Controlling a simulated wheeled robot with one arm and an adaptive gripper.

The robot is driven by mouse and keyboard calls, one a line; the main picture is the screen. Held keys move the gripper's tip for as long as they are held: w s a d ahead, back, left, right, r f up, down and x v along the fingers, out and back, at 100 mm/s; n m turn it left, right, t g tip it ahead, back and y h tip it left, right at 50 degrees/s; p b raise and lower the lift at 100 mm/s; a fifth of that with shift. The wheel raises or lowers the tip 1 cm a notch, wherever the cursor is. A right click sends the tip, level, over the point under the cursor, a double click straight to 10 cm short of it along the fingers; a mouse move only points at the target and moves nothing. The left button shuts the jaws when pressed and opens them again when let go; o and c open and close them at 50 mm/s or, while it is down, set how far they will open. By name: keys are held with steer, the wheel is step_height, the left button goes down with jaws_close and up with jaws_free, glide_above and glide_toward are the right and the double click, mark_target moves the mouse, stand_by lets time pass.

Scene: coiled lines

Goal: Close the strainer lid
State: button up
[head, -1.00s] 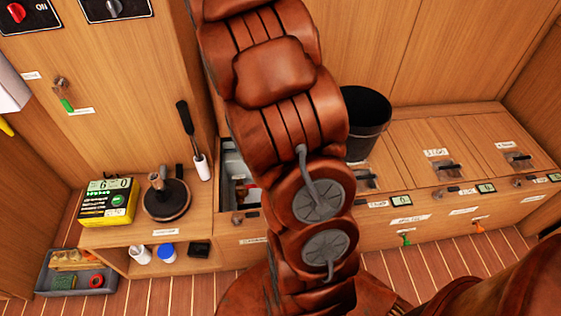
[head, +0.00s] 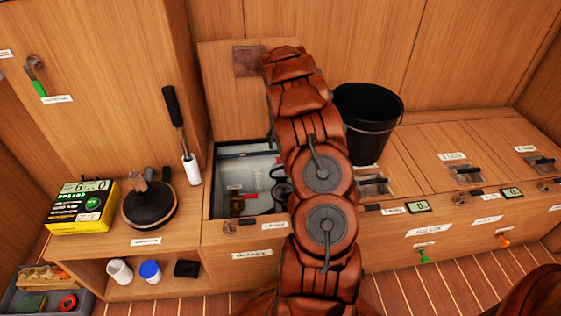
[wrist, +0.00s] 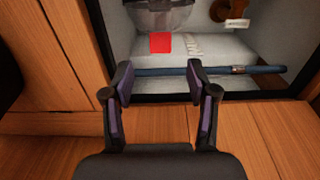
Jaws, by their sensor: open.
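A wooden lid (head: 232,105) with a dark metal plate stands raised at the back of an open bench compartment (head: 213,190); I take it for the strainer lid, but cannot read its label. Inside, the wrist view shows a clear rounded bowl (wrist: 158,14), a red tag (wrist: 160,43) and a blue tube (wrist: 240,70). My gripper (wrist: 160,82) is open and empty, its fingertips over the compartment's near edge in that view. My arm hides the gripper and the compartment's right part in the head view.
A black bucket (head: 367,135) stands on the bench right of my arm. Closed hatches with latches (head: 465,174) continue right. A long-handled roller (head: 180,130), a round dark-based object (head: 150,207) and a yellow box (head: 82,206) stand at left.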

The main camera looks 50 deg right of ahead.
step_height(320, 180, down, 8)
steer(key=shift+r+b, duration=0.25)
steer(key=shift+b, duration=0.95)
jaws_close()
